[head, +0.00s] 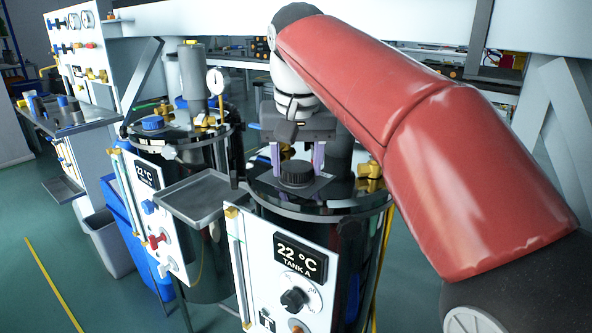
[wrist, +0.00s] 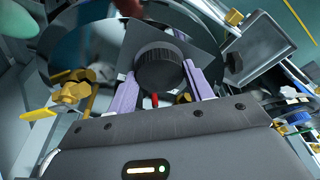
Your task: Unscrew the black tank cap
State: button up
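The black tank cap (head: 298,174) is a ribbed round knob on the dark top of Tank A (head: 262,197), on a square dark plate. In the wrist view the cap (wrist: 160,71) sits between the two purple fingers. My gripper (head: 297,164) points down over the tank top, with one finger on each side of the cap. My gripper in the wrist view (wrist: 158,76) has its fingers spread about as wide as the cap, with narrow gaps at the cap's sides. Contact with the cap cannot be made out. The cap looks seated and level.
A second tank with a blue cap (head: 153,122) and a pressure gauge (head: 215,80) stands to the left. A grey tray (head: 196,197) sits between the tanks, empty. A brass valve fitting (head: 369,172) stands right of the cap. A control panel (head: 290,270) fronts Tank A.

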jog(key=shift+c, duration=0.8)
jog(key=shift+n+y, duration=0.5)
jog(key=shift+n, duration=1.3)
jog(key=n, duration=0.2)
jog(key=shift+d+n+y, duration=0.1)
jog(key=shift+n+y, duration=0.2)
jog(key=shift+n, duration=0.1)
jog(key=shift+n+g, duration=0.3)
jog(key=shift+w+n+g+y, duration=0.1)
jog(key=shift+n+g+y, duration=0.2)
jog(key=shift+n, duration=1.4)
